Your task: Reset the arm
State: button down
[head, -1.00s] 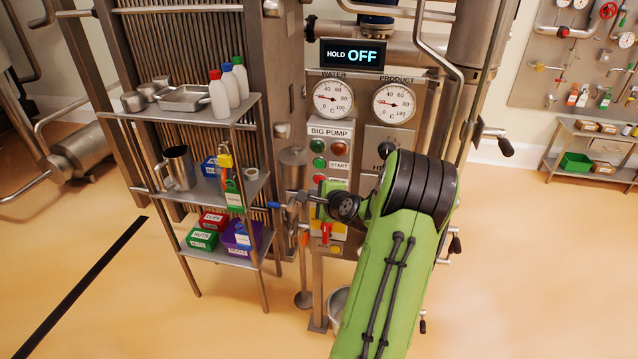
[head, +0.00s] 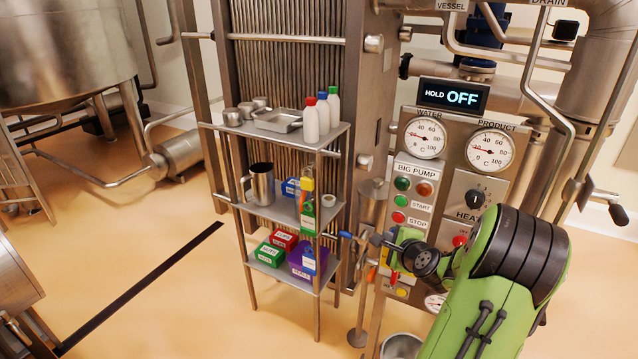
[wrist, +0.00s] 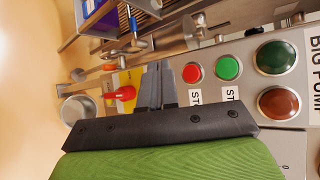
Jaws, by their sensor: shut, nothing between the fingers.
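My gripper (wrist: 155,80) shows in the wrist view as two grey fingers pressed together, with nothing between them. It points towards the front of the control panel, beside a red handle (wrist: 124,94) on a yellow plate and near the red stop button (wrist: 193,72). I cannot tell the exact gap to the panel. In the head view my green arm reaches up from the lower right, bent at a black ringed joint, and covers the panel's lower right part. The fingers are hard to make out there.
A steel shelf rack (head: 336,134) with bottles, a jug and small boxes stands left of the control panel (head: 414,150). The display (head: 453,96) reads HOLD OFF. A metal bowl (head: 401,346) is low below the panel. The floor (head: 185,310) at the left is open.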

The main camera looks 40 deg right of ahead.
jog(key=w+a+r+n+g+y, duration=0.1)
jog(key=a+r+n+g+y, duration=0.15)
jog(key=a+n, duration=0.8)
jog(key=w+a+r+n+g+y, duration=0.1)
jog(key=w+a+r+n+y, duration=0.25)
jog(key=a, duration=1.25)
jog(key=s+a+r+n+g, duration=0.1)
jog(key=s+a+n, duration=0.5)
jog(key=s, duration=0.4)
jog(key=s+a+r+n+g, duration=0.1)
jog(key=s+a+r+n, duration=0.1)
jog(key=s+a+n, duration=0.4)
jog(key=s+n, duration=0.1)
jog(key=s, duration=0.3)
jog(key=shift+r, duration=0.2)
jog(key=shift+s+g, duration=0.15)
jog(key=shift+g, duration=0.1)
